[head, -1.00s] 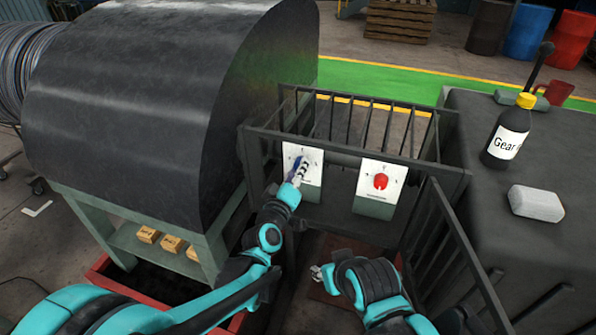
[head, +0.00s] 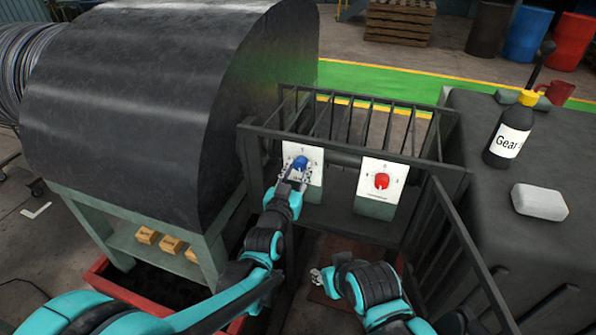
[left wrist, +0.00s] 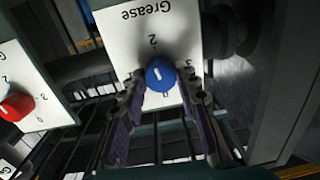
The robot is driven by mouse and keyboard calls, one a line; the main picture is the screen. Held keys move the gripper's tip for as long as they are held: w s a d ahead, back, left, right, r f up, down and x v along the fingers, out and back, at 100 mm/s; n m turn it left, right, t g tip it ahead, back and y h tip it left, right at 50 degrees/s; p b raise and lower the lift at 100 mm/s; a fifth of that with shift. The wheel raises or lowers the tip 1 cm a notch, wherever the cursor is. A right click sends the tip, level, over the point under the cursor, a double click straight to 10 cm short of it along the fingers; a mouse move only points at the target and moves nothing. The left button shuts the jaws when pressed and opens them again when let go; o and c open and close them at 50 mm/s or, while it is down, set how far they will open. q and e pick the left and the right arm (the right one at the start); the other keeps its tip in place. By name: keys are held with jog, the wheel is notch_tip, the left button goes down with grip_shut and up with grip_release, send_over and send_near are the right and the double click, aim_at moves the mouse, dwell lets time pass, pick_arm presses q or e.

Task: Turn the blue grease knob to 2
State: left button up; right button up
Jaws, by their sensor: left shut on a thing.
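The blue grease knob (head: 300,162) sits on a white panel marked "Grease" (left wrist: 145,20) at the near side of the railing. It also shows in the left wrist view (left wrist: 160,74), upside down, with a short white mark on its face. A "2" is printed on the panel beyond it; the mark's exact setting is hard to tell. My left gripper (head: 295,174) is at the knob, its fingers (left wrist: 160,88) on either side of it, shut on it. My right gripper (head: 318,274) is low in front of the panels, apart from them; its jaw state is unclear.
A red knob (head: 381,181) sits on a similar panel to the right. Dark railings (head: 440,240) enclose the right side. A large dark drum (head: 150,100) stands at left. A gear oil bottle (head: 509,135) and a grey block (head: 539,202) sit on the dark surface at right.

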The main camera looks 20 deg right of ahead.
pick_arm(q)
jog(key=shift+m, duration=1)
jog(key=o, duration=1.2)
jog(key=shift+c, duration=0.2)
jog(key=v, duration=1.2)
jog(key=shift+f, duration=0.15)
